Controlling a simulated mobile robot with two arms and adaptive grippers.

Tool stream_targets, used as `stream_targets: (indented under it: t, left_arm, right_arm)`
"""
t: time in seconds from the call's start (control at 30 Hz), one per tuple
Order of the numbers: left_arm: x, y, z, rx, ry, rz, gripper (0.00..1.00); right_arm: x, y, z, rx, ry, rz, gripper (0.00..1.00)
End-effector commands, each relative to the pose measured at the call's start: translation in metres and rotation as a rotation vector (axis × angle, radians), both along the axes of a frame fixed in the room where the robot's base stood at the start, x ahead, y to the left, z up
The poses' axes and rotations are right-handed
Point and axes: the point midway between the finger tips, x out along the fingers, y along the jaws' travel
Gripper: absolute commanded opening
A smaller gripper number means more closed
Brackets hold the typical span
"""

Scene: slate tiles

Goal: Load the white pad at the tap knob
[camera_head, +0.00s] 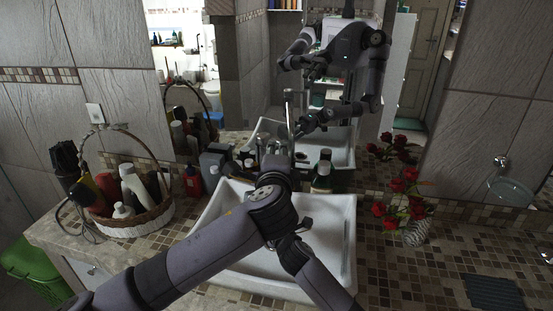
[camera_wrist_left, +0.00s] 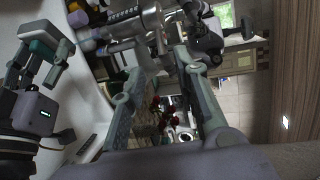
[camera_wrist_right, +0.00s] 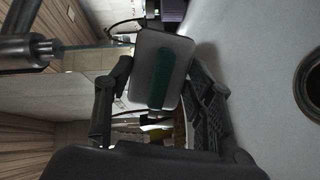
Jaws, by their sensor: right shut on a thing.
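The white pad (camera_wrist_right: 142,62), a pale rounded slab with a dark teal strip, sits between the fingers of my right gripper (camera_wrist_right: 158,92), which is shut on it over the sink. The left wrist view shows the pad's teal part (camera_wrist_left: 45,40) at the left. In the head view my left arm hides the right gripper and pad. My left gripper (camera_head: 278,152) is at the back of the sink by the tap. In the left wrist view its fingers (camera_wrist_left: 160,70) stand apart, tips close to the chrome tap (camera_wrist_left: 150,20). I cannot tell whether they touch.
The white sink (camera_head: 345,235) lies below both arms. A wicker basket (camera_head: 150,222) of bottles stands left. Dark bottles (camera_head: 322,178) stand behind the sink. Red roses in a glass (camera_head: 416,232) stand right. The mirror behind reflects me.

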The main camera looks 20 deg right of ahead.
Motion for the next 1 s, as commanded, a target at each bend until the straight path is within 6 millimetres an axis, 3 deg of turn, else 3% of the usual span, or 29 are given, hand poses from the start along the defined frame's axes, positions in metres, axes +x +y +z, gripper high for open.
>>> stream_targets:
  t: [0.43,0.57,0.67,0.87,1.0]
  left_arm:
    - [-0.009,0.004,0.002,0.000,0.001,0.001,0.29]
    - [-0.008,0.007,0.000,-0.029,0.023,-0.001,0.20]
    - [-0.006,0.013,-0.005,-0.138,0.104,-0.008,0.13]
    - [-0.005,0.037,-0.011,-0.585,0.423,-0.017,0.00]
    - [-0.008,0.058,-0.005,-0.913,0.653,-0.015,0.00]
  right_arm:
    - [0.000,0.000,0.000,0.000,0.000,0.000,0.07]
    - [0.000,0.000,0.000,0.000,-0.001,0.000,0.07]
    - [0.000,0.000,0.000,0.000,-0.001,0.000,0.07]
    - [0.000,0.000,0.000,0.000,0.000,0.000,0.07]
    - [0.000,0.000,0.000,0.000,-0.001,0.000,0.07]
